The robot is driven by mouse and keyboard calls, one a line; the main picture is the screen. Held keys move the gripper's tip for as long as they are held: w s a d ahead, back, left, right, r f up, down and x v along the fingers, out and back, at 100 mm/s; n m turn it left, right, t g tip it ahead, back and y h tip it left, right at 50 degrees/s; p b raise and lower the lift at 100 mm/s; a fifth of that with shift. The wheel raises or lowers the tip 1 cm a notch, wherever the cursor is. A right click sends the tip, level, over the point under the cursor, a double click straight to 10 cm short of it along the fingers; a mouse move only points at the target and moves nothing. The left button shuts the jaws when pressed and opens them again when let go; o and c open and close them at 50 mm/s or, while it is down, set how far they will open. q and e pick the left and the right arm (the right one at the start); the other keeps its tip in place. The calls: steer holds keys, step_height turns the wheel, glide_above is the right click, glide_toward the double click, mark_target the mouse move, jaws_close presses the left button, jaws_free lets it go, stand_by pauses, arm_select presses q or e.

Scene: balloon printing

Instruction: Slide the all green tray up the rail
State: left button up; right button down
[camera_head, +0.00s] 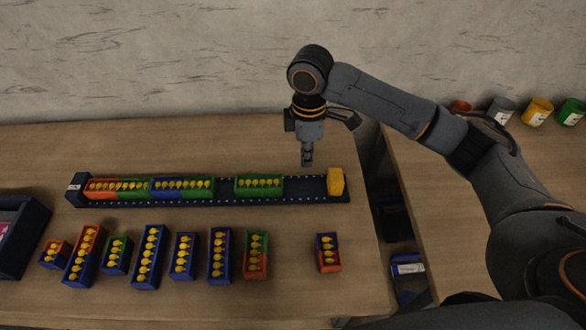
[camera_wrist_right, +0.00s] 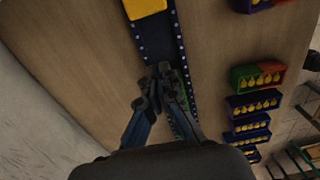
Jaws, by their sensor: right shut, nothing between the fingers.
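The all green tray (camera_head: 258,195), holding a row of yellow balloon-shaped pieces, sits in the dark blue rail (camera_head: 304,189) right of the middle. There is a gap on its left and an empty stretch on its right up to the yellow end block (camera_head: 336,182). My right gripper (camera_head: 307,163) is shut and empty, above the rail area to the right of the green tray. In the right wrist view the shut fingers (camera_wrist_right: 160,70) are in front of the rail (camera_wrist_right: 157,38) and partly hide the green tray (camera_wrist_right: 185,90). My left gripper is not in view.
Farther left in the rail are a red-and-green tray (camera_head: 102,195) and a blue tray (camera_head: 182,195). Several loose trays, including a red-and-green one (camera_head: 256,272) and a small blue-and-red one (camera_head: 328,267), stand in front. A dark box (camera_head: 28,240) is at the left edge.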

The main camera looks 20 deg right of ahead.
mark_target(266, 182)
step_height(266, 182, down, 10)
steer(key=shift+a+r+p, duration=0.15)
steer(key=shift+r+p, duration=0.05)
steer(key=shift+p, duration=0.5)
steer(key=a, duration=0.1)
steer(key=a+p, duration=0.1)
steer(key=a, duration=0.1)
steer(key=shift+w+a+r, duration=0.1)
steer(key=shift+w+r, duration=0.05)
steer(key=shift+w, duration=0.25)
steer(key=shift+w+a, duration=0.1)
steer(key=shift+a, duration=0.15)
steer(key=a, duration=0.2)
steer(key=w+a+p, duration=0.1)
steer(key=a, duration=0.2)
steer(key=shift+w+p, duration=0.2)
steer(key=shift+p, duration=0.1)
steer(key=shift+a, duration=0.3)
steer(key=shift+d, duration=0.15)
